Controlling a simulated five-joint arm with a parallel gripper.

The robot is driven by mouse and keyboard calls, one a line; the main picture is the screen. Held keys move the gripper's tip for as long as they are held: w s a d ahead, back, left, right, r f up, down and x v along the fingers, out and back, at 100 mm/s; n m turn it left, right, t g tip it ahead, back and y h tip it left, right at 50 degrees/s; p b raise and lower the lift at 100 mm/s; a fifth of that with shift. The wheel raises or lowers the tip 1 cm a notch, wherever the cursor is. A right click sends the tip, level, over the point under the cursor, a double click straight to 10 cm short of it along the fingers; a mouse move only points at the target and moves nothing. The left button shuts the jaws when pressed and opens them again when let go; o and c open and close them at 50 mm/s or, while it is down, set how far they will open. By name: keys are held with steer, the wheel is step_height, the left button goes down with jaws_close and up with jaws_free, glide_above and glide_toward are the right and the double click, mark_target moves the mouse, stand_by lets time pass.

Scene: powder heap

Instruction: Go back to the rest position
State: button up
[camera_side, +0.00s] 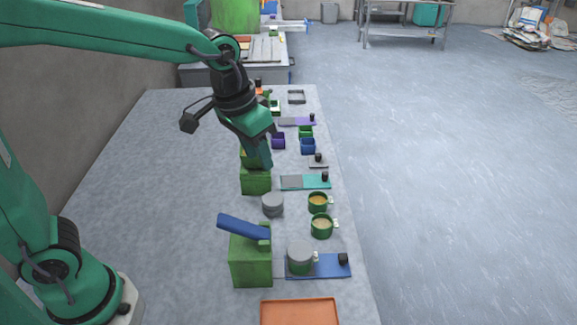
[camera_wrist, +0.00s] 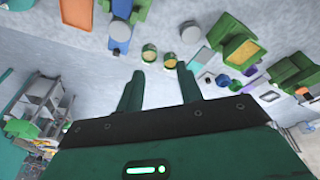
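My gripper (camera_side: 260,160) points down over the middle of the table in the side view, in front of or just above a green block with a yellow top (camera_side: 256,180). Whether it touches the block cannot be told there. In the wrist view my gripper (camera_wrist: 159,69) has its two green fingers spread apart with nothing held between them. Two green cups with tan contents, one nearer (camera_side: 321,224) and one farther (camera_side: 318,201), stand to the right; they show beyond the fingertips in the wrist view.
A green block (camera_side: 250,262) with a tilted blue piece (camera_side: 243,228) stands in front, beside a blue mat (camera_side: 331,266) bearing a grey-topped container (camera_side: 300,256). An orange tray (camera_side: 300,312) lies nearest. A grey round piece (camera_side: 272,204) stands mid-table. The table's left side is clear.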

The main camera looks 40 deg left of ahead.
steer(key=s+a+r+n+t, duration=0.1)
steer(key=s+a+t, duration=0.1)
steer(key=s+a, duration=0.8)
steer(key=shift+s+t+y, duration=0.4)
steer(key=shift+s, duration=1.3)
